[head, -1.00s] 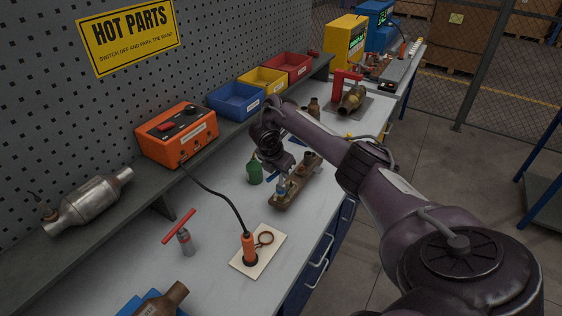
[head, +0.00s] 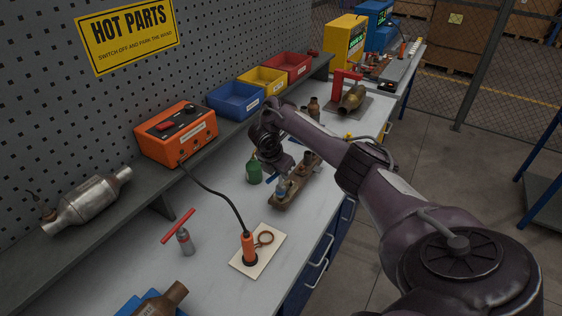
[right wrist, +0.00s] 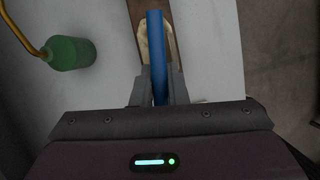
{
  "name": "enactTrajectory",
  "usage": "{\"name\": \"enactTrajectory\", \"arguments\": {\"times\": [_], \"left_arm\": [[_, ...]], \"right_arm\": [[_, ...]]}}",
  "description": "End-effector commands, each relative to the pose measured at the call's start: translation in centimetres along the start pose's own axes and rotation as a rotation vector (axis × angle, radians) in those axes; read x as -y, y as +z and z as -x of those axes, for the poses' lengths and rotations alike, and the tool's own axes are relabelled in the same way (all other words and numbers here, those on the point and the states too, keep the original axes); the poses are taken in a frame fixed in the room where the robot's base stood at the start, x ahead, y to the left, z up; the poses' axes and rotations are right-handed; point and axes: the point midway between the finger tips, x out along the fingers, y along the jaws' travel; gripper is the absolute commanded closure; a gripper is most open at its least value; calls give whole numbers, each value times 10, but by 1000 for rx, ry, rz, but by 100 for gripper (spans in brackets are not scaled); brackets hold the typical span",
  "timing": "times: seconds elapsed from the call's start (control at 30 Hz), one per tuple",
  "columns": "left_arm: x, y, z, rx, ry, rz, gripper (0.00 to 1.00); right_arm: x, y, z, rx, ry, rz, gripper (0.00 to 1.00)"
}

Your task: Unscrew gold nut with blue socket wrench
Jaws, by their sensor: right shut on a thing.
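My right gripper (right wrist: 158,90) is shut on the blue bar of the socket wrench (right wrist: 155,50), which runs up and away between its two fingers. In the head view my right gripper (head: 283,172) is over the brown metal part on the bench (head: 290,195), and a small blue piece shows beside it. The wrench's socket end is not clearly seen. I cannot make out the gold nut; the gripper and wrench cover much of that part. My left gripper is not in view.
A green bottle (head: 254,172) stands just left of the part; it also shows in the right wrist view (right wrist: 70,52). An orange soldering iron (head: 249,247) stands on a pale pad. A red-handled tool (head: 184,238) is nearby. Bench surface is clear between them.

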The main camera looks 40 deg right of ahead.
Motion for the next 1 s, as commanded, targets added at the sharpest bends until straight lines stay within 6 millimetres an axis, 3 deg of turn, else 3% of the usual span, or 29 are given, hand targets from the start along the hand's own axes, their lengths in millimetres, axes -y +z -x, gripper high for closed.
{"name": "enactTrajectory", "arguments": {"times": [0.87, 1.0], "left_arm": [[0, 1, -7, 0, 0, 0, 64], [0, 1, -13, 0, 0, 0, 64]], "right_arm": [[-1, -5, -11, -1, 2, 0, 100], [0, -5, -13, 0, 28, 63, 100]]}}
